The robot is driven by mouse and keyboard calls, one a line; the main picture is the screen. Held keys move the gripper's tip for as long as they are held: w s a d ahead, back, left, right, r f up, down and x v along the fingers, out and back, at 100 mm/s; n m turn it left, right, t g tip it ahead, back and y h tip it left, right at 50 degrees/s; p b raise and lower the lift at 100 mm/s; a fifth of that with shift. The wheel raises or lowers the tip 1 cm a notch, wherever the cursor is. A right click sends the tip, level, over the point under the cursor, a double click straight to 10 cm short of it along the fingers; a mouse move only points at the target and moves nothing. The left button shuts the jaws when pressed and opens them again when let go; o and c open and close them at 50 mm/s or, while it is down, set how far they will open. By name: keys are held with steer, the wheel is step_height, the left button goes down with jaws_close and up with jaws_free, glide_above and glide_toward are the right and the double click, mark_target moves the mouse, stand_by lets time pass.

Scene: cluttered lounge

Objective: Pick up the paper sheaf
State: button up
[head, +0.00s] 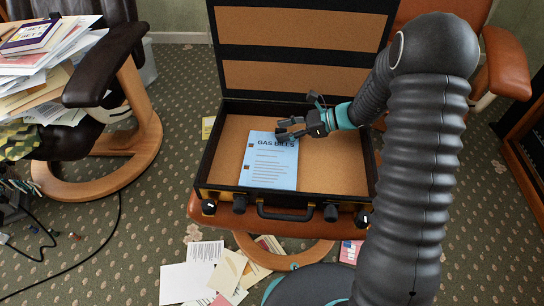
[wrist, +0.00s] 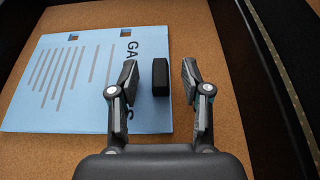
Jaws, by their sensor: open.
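The paper sheaf (head: 270,168) is light blue, with "GAS BILLS" printed across its top. It lies flat on the cork-coloured floor of an open black case (head: 335,170). My gripper (head: 283,130) is open over the sheaf's upper right part in the head view. In the wrist view my gripper (wrist: 160,66) has its fingers apart, the left one over the sheaf (wrist: 60,80) and the right one over bare case floor (wrist: 230,105). A small black block (wrist: 160,78) shows between the fingers at the sheaf's edge. The left finger hides part of the title.
The case rests on an orange-brown seat (head: 210,222), its lid (head: 300,75) standing open behind. Loose papers (head: 225,272) lie on the carpet in front. A dark chair (head: 110,65) with stacked papers and books (head: 45,40) stands at left. Bare case floor lies right of the sheaf.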

steer(key=shift+a+f, duration=0.1)
steer(key=shift+a, duration=0.1)
jaws_close()
